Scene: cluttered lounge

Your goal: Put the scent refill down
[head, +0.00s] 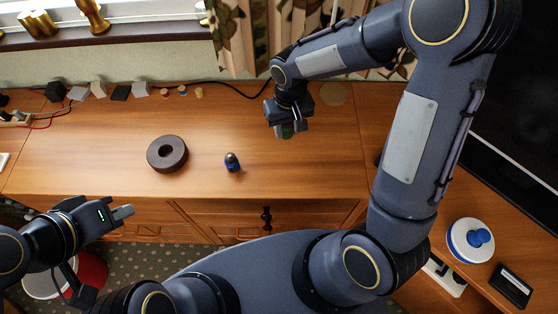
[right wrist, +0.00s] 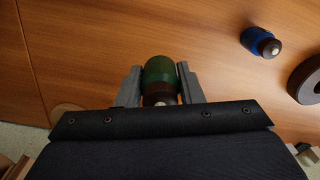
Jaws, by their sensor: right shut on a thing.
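The scent refill is a small green bottle with a dark brown neck and a pale tip (right wrist: 159,72). It sits between the two grey fingers of my right gripper (right wrist: 160,85), which is shut on it. In the head view my right gripper (head: 286,126) is over the right part of the wooden cabinet top (head: 110,130), and only a little green of the refill (head: 287,131) shows below it. I cannot tell whether the refill touches the wood. My left gripper (head: 124,212) is empty in front of the cabinet; its finger gap is not clear.
Small blocks (head: 98,88) and a cable line the back edge. Bare wood surrounds the blue bottle.

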